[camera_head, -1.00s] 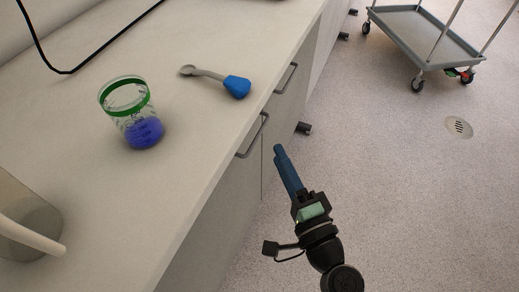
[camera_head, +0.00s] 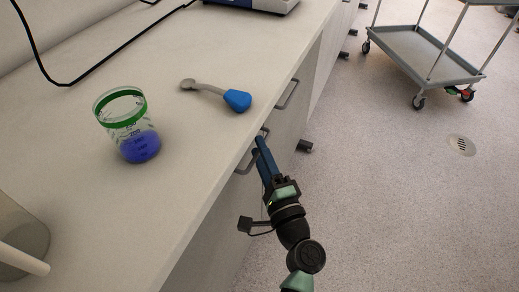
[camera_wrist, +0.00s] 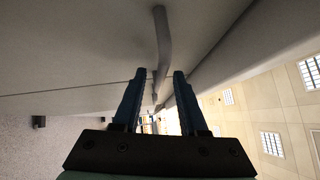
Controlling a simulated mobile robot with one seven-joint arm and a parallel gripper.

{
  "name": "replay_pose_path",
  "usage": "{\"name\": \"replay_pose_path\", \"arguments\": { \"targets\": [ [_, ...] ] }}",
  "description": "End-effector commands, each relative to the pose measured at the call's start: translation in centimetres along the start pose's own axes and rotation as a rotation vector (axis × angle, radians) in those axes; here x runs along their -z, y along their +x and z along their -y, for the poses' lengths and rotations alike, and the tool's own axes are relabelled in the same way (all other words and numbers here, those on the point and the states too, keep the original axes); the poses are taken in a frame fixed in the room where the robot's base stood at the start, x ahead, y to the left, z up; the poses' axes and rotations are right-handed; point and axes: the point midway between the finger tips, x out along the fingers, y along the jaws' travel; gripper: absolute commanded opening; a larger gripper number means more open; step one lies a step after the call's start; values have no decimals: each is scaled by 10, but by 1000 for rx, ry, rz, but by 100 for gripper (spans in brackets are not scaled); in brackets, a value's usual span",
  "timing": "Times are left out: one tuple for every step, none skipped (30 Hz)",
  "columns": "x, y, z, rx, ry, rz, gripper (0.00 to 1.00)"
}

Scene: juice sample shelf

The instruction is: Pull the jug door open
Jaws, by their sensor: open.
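The cabinet front under the counter has a grey bar handle (camera_head: 244,163) on a door or drawer face; I cannot tell from here which front is the jug door. My gripper (camera_head: 261,140), with blue fingers, is at this handle, just off the counter's front edge. In the wrist view, my gripper (camera_wrist: 159,76) is open, and the bar handle (camera_wrist: 162,35) runs down the picture toward the gap between the fingers. I cannot tell whether a finger touches it. The front looks closed, with a thin seam (camera_wrist: 60,92) beside it.
A second handle (camera_head: 288,94) is farther along. A clear jug (camera_head: 20,240) is at lower left. A grey cart (camera_head: 425,52) stands beyond open floor.

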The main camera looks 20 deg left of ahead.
Motion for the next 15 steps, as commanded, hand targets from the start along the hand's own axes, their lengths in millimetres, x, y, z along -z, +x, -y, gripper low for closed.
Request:
{"name": "replay_pose_path", "arguments": {
  "targets": [
    [-1, 4, 0, 0, -1, 2, 42],
    [-1, 5, 0, -1, -1, 2, 42],
    [-1, 7, 0, -1, -1, 1, 42],
    [0, 7, 0, -1, -1, 1, 42],
    [0, 8, 0, -1, -1, 0, 42],
    [0, 8, 0, -1, -1, 0, 42],
    [0, 8, 0, -1, -1, 0, 42],
    [0, 8, 0, -1, -1, 0, 42],
    [0, 8, 0, -1, -1, 0, 42],
    [0, 8, 0, -1, -1, 0, 42],
    [0, 8, 0, -1, -1, 0, 42],
    [0, 8, 0, -1, -1, 0, 39],
    [0, 8, 0, -1, -1, 0, 33],
    [0, 8, 0, -1, -1, 0, 28],
    [0, 8, 0, -1, -1, 0, 21]
  ]
}}
